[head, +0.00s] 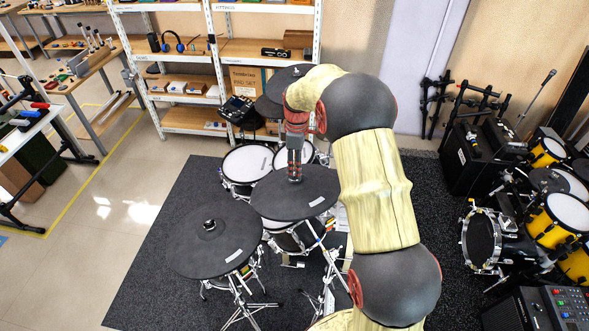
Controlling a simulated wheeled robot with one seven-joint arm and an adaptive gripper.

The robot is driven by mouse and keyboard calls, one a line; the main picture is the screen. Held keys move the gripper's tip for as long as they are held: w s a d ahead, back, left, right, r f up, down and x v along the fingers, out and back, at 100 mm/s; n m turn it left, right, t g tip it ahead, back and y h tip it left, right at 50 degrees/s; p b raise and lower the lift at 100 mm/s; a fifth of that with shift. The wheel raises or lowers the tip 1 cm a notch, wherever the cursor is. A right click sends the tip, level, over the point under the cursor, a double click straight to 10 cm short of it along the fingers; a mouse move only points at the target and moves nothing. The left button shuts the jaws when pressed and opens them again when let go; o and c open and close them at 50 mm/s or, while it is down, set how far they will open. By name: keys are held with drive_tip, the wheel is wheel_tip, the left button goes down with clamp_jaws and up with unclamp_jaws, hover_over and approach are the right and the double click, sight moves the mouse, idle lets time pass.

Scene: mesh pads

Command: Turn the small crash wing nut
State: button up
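My gripper (295,174) points down at the centre of a dark cymbal pad (318,200) in the middle of the drum kit. Its fingertips are at or just above the pad's centre, where a wing nut would sit. The fingers hide that spot, so I cannot see the wing nut or tell whether they touch it. The fingers look close together, but too small to tell whether they are open or shut on something. Another dark cymbal pad (200,250) at the front left has a small dark nut (209,224) on top at its centre.
Mesh drum pads (247,163) stand just behind the middle cymbal. A third dark pad (287,76) is at the back, partly behind my arm. A drum module (240,110) is at the back left. Stand legs (240,312) spread in front. A yellow drum kit (565,212) stands right.

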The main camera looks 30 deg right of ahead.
drive_tip(key=shift+f, duration=0.35)
drive_tip(key=shift+c, duration=0.3)
clamp_jaws()
